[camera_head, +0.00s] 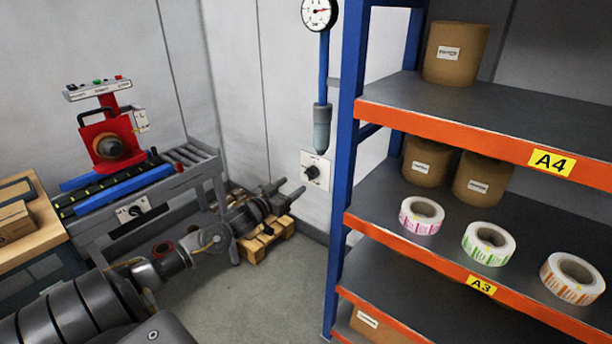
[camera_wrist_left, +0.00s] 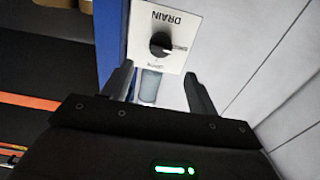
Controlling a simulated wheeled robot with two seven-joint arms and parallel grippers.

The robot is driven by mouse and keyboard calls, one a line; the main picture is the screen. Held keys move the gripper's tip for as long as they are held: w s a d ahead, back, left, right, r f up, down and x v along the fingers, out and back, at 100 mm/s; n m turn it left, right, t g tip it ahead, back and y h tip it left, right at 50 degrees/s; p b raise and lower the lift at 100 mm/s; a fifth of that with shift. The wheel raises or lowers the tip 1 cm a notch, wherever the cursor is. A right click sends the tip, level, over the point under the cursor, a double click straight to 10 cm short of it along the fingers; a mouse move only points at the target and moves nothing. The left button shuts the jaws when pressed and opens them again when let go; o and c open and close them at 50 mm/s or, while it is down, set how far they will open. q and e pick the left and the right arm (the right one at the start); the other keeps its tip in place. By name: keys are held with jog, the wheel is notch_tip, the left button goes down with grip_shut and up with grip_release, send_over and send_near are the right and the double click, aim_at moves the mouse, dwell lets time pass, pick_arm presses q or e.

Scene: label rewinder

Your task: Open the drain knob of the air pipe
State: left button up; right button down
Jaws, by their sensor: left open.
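The drain knob (camera_head: 312,172) is a black round knob on a white plate (camera_head: 306,158) on the wall, below the air pipe (camera_head: 323,70). In the left wrist view the knob (camera_wrist_left: 160,45) shows upside down, under the word DRAIN, with its pointer toward the right of the picture. My left gripper (camera_head: 290,190) is open and empty, a little left of and below the knob in the head view. In the left wrist view its two fingers (camera_wrist_left: 158,75) are spread, with the knob beyond them and apart from them. My right gripper is not in view.
The blue post (camera_head: 346,150) of the orange-edged shelf rack (camera_head: 455,130) stands close to the right of the knob. A gauge (camera_head: 319,12) is above the pipe, and a grey bowl (camera_head: 321,128) hangs below it. A wooden pallet (camera_head: 262,247) lies on the floor; the red rewinder (camera_head: 107,140) is left.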

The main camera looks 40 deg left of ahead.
aim_at(308, 175)
pick_arm(q)
jog(key=w+p, duration=0.1)
jog(key=w, duration=0.7)
jog(key=shift+w+a, duration=0.1)
jog(key=shift+w, duration=0.05)
jog(key=c, duration=1)
